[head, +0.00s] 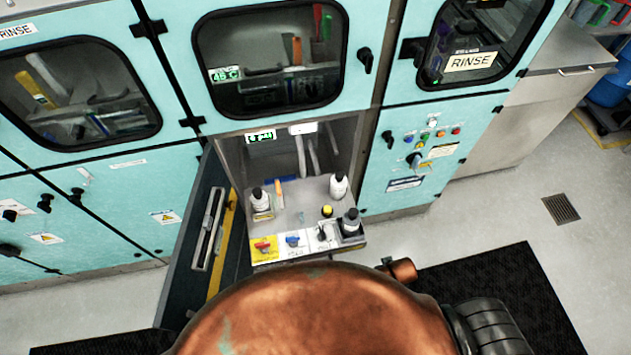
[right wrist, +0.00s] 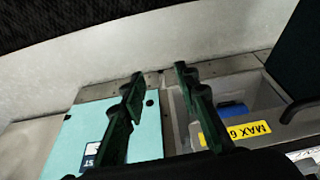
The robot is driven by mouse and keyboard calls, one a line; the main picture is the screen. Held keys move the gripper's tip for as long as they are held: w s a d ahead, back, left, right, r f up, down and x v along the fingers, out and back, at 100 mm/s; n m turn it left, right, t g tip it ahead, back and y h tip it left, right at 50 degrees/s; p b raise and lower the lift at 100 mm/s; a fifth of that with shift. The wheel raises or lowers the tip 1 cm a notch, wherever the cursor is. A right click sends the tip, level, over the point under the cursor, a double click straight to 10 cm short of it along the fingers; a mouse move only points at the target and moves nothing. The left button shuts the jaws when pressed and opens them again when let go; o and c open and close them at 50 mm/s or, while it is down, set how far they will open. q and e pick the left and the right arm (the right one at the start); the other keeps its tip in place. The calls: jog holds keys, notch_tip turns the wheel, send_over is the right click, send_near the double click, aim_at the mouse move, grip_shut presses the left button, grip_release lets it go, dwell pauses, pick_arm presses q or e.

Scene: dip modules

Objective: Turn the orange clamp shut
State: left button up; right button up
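In the head view, an open bay in the teal cabinet holds a pale shelf with small fittings along its front edge. A red-orange handle (head: 263,246) lies on a yellow plate at the front left; it may be the orange clamp, but it is too small to tell its position. A slim orange piece (head: 278,187) stands farther back, beside a white bottle. My right gripper (right wrist: 160,78) shows in the right wrist view, its two dark green fingers apart with nothing between them. It is not visible in the head view. My left gripper is in neither view.
A blue-handled fitting (head: 293,241) is right of the yellow plate. White bottles (head: 338,185) and a dark bottle (head: 350,222) stand on the shelf (head: 300,212). An open dark door (head: 195,245) flanks the bay's left. The right wrist view shows a yellow label (right wrist: 232,133) on a bin.

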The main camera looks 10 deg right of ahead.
jog(key=w+a+r+t+y, duration=0.1)
jog(key=w+a+r, duration=0.15)
jog(key=r, duration=0.55)
jog(key=w+a+r, duration=0.2)
jog(key=a+r, duration=0.1)
jog(key=r, duration=0.4)
jog(key=w+a+r+n+g+y, duration=0.15)
jog(key=w+a, duration=0.35)
jog(key=a, duration=0.6)
jog(key=w+a+r+n+g+y, duration=0.1)
jog(key=w+a+r, duration=0.3)
jog(key=a, duration=0.6)
jog(key=w+a+r+n+g+y, duration=0.1)
jog(key=w+a+r, duration=0.1)
jog(key=w+a, duration=0.65)
notch_tip(320, 180, up, 8)
jog(key=m+h, duration=0.4)
jog(key=h, duration=0.1)
send_over(278, 187)
jog(key=shift+s+a+r+g, duration=0.1)
jog(key=shift+s+g, duration=0.1)
jog(key=shift+g, duration=0.05)
jog(key=shift+w, duration=0.2)
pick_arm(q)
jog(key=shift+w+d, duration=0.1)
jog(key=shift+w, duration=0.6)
pick_arm(e)
notch_tip(278, 187, down, 8)
jog(key=shift+r, duration=0.25)
